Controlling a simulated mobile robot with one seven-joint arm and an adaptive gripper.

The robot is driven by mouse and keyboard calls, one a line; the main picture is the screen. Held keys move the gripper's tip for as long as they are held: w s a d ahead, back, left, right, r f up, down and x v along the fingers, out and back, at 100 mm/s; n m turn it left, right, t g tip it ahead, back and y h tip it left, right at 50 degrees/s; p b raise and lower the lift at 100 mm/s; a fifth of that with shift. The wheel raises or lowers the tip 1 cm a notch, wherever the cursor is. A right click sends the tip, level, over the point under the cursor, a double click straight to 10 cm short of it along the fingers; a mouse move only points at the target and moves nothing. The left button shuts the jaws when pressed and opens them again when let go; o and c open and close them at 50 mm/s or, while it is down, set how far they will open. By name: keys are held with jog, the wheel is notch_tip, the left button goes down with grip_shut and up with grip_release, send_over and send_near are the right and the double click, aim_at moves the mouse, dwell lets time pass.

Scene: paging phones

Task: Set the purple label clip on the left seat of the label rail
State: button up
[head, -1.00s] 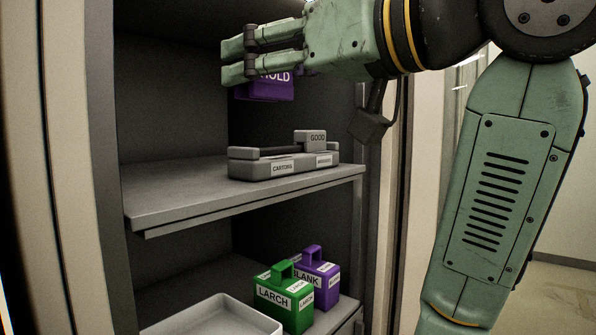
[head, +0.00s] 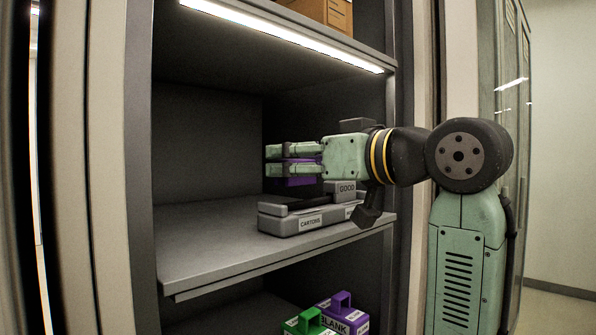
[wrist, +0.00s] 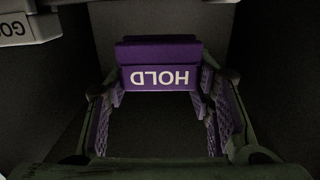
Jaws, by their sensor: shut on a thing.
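My gripper (head: 280,161) is shut on the purple label clip (head: 300,182) and holds it in the air just above the left part of the label rail. In the wrist view the clip (wrist: 160,78) sits between the fingertips (wrist: 160,92), its HOLD lettering upside down. In the head view the fingers cover much of it. The grey label rail (head: 276,224) lies on the middle shelf, with a CARTONS label on its front left. Its left seat carries no clip. A grey GOOD clip (head: 346,188) stands on its right part, partly behind my wrist.
The shelf (head: 200,250) is bare left of the rail. A lit shelf (head: 330,45) with a brown box (head: 338,14) is overhead. Below are a green block (head: 308,322) and a purple block (head: 341,312). The cabinet's right side wall is close to my arm.

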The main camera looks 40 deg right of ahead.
aim_at(298, 202)
jog(key=shift+w+d, duration=0.25)
jog(key=shift+w, duration=0.05)
jog(key=shift+d+f, duration=0.1)
jog(key=shift+f, duration=0.1)
jog(key=shift+f+p, duration=0.6)
jog(key=shift+f, duration=1)
jog(key=shift+f, duration=0.2)
jog(key=o, duration=1.2)
jog(key=shift+r, duration=0.2)
jog(key=s+b, duration=0.1)
jog(key=s, duration=0.3)
jog(key=s+b, duration=0.1)
jog(key=s, duration=0.3)
jog(key=s+b, duration=0.1)
jog(key=s, duration=0.3)
jog(key=shift+d+r, duration=0.3)
